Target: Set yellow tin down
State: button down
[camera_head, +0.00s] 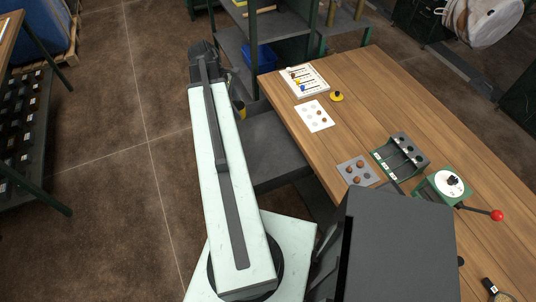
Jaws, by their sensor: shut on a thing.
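A small yellow tin (240,110) with a dark band shows just right of my pale arm, partly hidden behind it. My gripper (231,88) is at the far end of the arm, below the dark wrist, and mostly hidden. It is shut on the yellow tin, though the contact itself is too small and covered to see clearly. The tin shows against the dark shelving beside the left end of the wooden table (415,100); I cannot tell its height above any surface.
A blue bin (260,57) sits on the shelving behind.

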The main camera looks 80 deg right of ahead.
jog(key=n+b, duration=0.1)
jog(key=b, duration=1.4)
send_over(258, 152)
jog(key=w, duration=0.2)
notch_tip(258, 152, down, 18)
jog(key=shift+s+a+f+h, duration=0.1)
jog(key=shift+s+a+h, duration=0.05)
jog(key=shift+a+h, duration=0.15)
notch_tip(258, 152, down, 10)
jog(key=b, duration=1)
jog(key=shift+f, duration=0.2)
jog(key=shift+r, duration=0.25)
jog(key=shift+f, duration=0.15)
jog(key=c, duration=0.6)
grip_release()
